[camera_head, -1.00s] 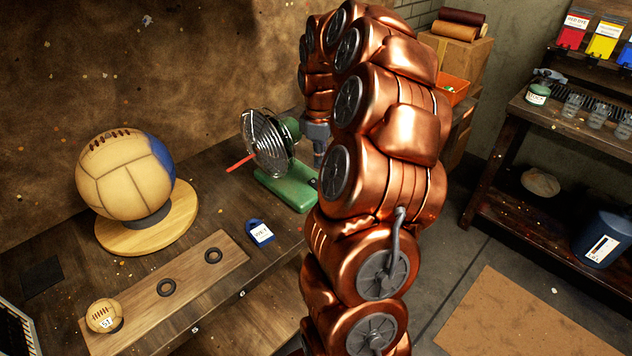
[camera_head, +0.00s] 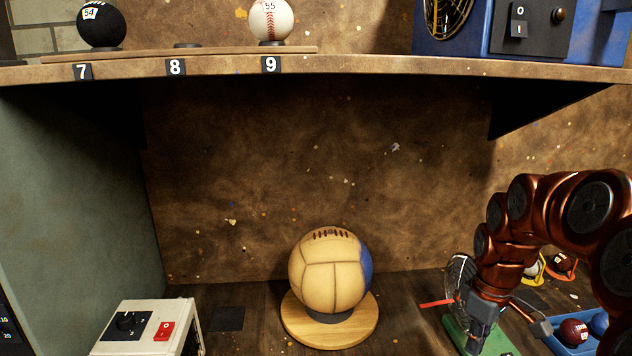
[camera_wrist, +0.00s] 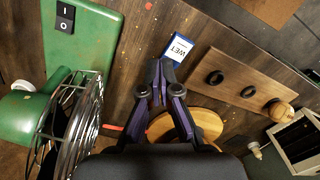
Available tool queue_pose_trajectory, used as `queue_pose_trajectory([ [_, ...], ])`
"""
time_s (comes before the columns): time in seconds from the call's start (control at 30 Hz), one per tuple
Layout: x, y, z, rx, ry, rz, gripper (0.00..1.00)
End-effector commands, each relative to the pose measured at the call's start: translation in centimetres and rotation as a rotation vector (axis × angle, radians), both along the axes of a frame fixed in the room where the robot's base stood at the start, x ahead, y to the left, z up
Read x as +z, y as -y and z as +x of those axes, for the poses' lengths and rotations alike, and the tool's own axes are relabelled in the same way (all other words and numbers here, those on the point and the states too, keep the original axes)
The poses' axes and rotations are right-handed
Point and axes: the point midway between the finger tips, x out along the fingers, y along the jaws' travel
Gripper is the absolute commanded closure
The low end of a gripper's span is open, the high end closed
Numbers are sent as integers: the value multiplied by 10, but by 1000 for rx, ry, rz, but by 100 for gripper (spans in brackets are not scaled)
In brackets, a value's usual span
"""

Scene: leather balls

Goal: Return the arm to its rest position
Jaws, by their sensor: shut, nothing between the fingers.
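My arm (camera_head: 585,200) is copper-coloured and arches in from the right edge in the head view, bending down at its far end. My gripper (camera_wrist: 160,72) shows in the wrist view with its dark and purple fingers together and nothing between them. It points toward the bench, with a blue WET tag (camera_wrist: 180,47) just beyond the fingertips. In the head view the grey wrist end hangs in front of the green fan, and the fingertips cannot be made out there.
The green fan (camera_wrist: 68,125) is close on the left in the wrist view. A tan and blue ball (camera_head: 328,270) sits on a round wooden stand (camera_head: 360,328). A shelf (camera_head: 370,67) with balls runs overhead. A blue tray (camera_head: 560,345) holds balls at lower right. A switch box (camera_head: 140,335) stands at lower left.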

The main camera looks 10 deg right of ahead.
Motion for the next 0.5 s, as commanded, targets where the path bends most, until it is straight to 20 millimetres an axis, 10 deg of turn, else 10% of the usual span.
queue_pose_trajectory([
  [0.5,5,-144,-124,-213,-87,-31,100],
])
